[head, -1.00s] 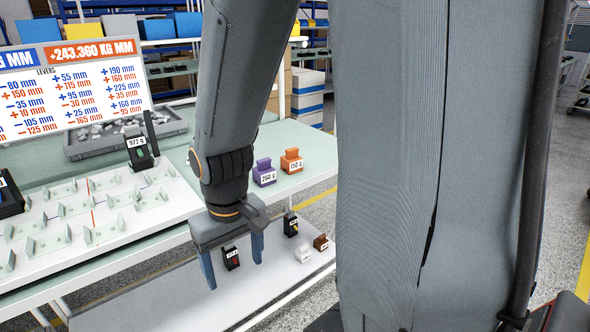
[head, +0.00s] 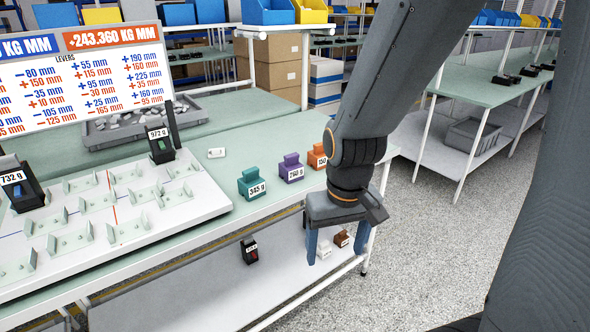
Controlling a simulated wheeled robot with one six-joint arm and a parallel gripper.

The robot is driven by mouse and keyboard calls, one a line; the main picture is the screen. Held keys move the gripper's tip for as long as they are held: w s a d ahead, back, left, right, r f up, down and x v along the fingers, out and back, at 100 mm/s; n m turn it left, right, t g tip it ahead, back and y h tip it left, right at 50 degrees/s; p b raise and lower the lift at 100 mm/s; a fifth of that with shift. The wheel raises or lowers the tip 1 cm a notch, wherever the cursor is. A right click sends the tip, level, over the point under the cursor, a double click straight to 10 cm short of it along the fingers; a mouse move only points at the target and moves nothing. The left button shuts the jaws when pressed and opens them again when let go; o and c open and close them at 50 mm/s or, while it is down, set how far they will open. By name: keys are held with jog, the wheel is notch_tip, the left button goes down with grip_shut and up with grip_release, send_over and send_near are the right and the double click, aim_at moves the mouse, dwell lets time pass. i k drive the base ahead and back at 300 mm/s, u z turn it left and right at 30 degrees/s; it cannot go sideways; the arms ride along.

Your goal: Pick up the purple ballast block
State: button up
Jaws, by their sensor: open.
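The purple ballast block (head: 291,168), labelled 260 g, stands upright on the green table top near its right end. A teal block (head: 251,184) labelled 345 g stands to its left, and an orange block (head: 317,156) stands to its right, partly hidden by my arm. My gripper (head: 338,245) points down, open and empty. In the picture it is below and to the right of the purple block, apart from it, beside the table's right end.
A white board with several green brackets (head: 128,232) fills the table's left, with a black 972 g unit (head: 160,148) on it. A lower shelf (head: 200,290) holds a black block (head: 249,250) and small white and brown blocks. A grey tray (head: 150,122) lies behind.

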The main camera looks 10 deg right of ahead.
aim_at(290, 170)
jog(key=k, duration=0.65)
jog(key=z, duration=0.75)
jog(key=i, duration=1.35)
jog(key=u, duration=0.5)
jog(key=i, duration=0.6)
jog(key=u, duration=0.45)
